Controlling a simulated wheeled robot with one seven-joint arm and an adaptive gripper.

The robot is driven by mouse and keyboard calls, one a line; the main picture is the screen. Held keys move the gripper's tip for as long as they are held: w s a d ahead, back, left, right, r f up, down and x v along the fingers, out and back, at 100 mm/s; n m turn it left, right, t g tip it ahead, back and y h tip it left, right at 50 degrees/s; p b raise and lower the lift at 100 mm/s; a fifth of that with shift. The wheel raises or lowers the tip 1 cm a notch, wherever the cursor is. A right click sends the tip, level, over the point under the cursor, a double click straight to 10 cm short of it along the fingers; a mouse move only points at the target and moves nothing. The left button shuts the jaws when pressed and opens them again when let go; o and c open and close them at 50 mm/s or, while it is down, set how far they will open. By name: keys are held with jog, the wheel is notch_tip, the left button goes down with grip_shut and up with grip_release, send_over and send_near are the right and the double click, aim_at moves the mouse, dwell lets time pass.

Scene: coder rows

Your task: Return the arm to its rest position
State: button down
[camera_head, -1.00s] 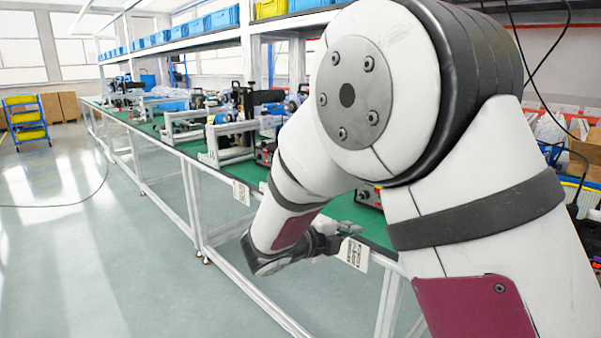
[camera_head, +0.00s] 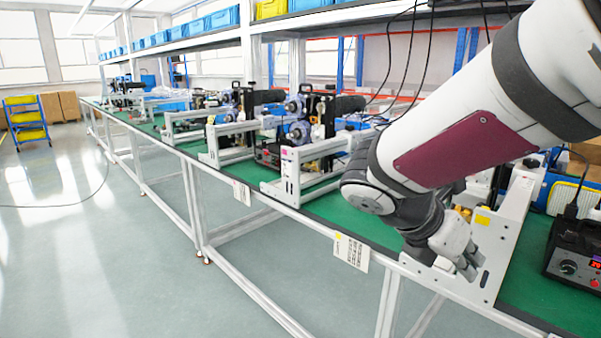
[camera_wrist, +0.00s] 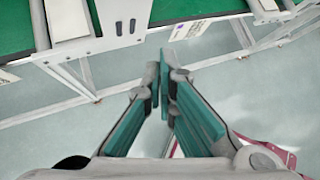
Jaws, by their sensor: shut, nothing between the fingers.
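My arm reaches in from the upper right in the head view, with its maroon-panelled link sloping down to the left. My gripper (camera_head: 468,264) hangs at the lower end, by the front edge of the green-topped workbench (camera_head: 374,226) and in front of a white fixture plate. In the wrist view my gripper (camera_wrist: 165,75) shows its teal-padded fingers together at the tips, with nothing between them. Below the fingers the wrist view shows the grey floor (camera_wrist: 225,75) and the bench edge.
White metal fixtures (camera_head: 293,178) with machine parts stand along the bench. A black control box (camera_head: 573,258) is at the right. A shelf with blue bins (camera_head: 222,17) runs above. A blue cart with yellow bins (camera_head: 27,122) stands far left. The floor at left is clear, apart from a cable.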

jog(key=s+a+f+m+y, duration=0.1)
jog(key=s+a+m+y, duration=0.3)
jog(key=s+m, duration=0.75)
jog(key=s+a+f+m+y, duration=0.1)
jog(key=s+a+m+y, duration=0.3)
jog(key=s+m, duration=0.75)
notch_tip(320, 180, up, 15)
jog(key=d+t+y+p, duration=0.1)
jog(key=t+p, duration=0.1)
jog(key=p, duration=1.1)
jog(key=shift+w+d+m+p, duration=0.25)
jog(key=shift+w+m+p, duration=0.05)
jog(key=shift+m+p, duration=0.1)
